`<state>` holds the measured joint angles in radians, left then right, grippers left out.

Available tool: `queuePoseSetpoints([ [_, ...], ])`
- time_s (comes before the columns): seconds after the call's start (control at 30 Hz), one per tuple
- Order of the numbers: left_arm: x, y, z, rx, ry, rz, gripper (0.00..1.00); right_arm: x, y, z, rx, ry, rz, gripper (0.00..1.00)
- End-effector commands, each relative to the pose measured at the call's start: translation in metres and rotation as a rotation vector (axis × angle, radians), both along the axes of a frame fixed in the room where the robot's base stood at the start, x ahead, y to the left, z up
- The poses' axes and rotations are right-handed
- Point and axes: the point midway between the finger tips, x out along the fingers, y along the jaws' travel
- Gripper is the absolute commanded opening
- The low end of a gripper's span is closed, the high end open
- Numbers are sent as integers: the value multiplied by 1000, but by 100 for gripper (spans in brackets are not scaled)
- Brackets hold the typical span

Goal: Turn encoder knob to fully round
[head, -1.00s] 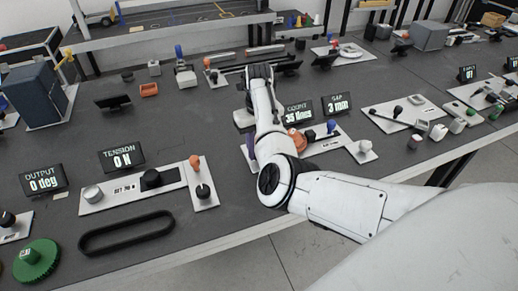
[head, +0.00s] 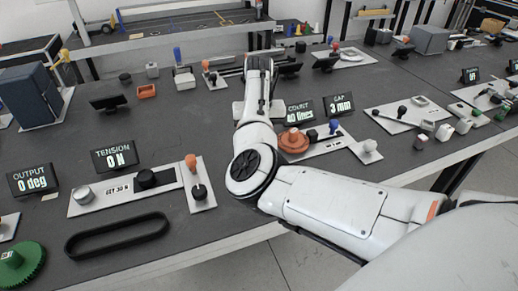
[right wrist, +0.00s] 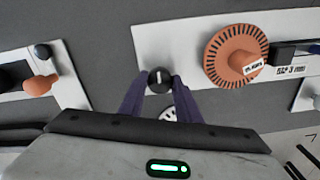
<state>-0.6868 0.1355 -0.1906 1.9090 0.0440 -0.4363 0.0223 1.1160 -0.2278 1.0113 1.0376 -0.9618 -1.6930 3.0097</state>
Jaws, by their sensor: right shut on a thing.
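The small round black knob (right wrist: 160,78) with a white mark shows in the right wrist view, on a white plate (right wrist: 170,45). My right gripper (right wrist: 157,86) is shut on it, with its dark purple fingers on both sides. An orange slotted disc (right wrist: 232,58) sits to the right on the same plate; it also shows in the head view (head: 293,139). The COUNT display (head: 300,113) appears to read 40 lines. In the head view my right arm hides the knob and the fingertips. My left gripper is not in view.
A GAP display (head: 340,104) reads 3 mm. A white plate with a black knob and an orange-topped lever (head: 191,161) lies to the left of the arm. A black belt loop (head: 117,235) lies in front.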

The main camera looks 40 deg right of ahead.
Motion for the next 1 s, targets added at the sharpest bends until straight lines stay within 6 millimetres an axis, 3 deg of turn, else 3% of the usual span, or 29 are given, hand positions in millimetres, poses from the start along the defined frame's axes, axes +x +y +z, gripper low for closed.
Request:
queuePoseSetpoints([
  [0.13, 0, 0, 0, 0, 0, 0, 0, 2, -2, 3, -4, -7, -4, 8],
  [0.17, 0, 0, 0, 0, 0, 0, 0, 2, -2, 3, -4, -7, -4, 34],
  [0.27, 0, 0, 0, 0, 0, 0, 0, 1, -1, 2, -3, -6, -3, 49],
  [0.67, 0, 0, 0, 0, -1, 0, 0, 1, -1, 10, -1, -4, -1, 49],
  [1.0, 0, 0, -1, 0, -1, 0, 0, 2, -1, 73, -3, -7, -1, 49],
])
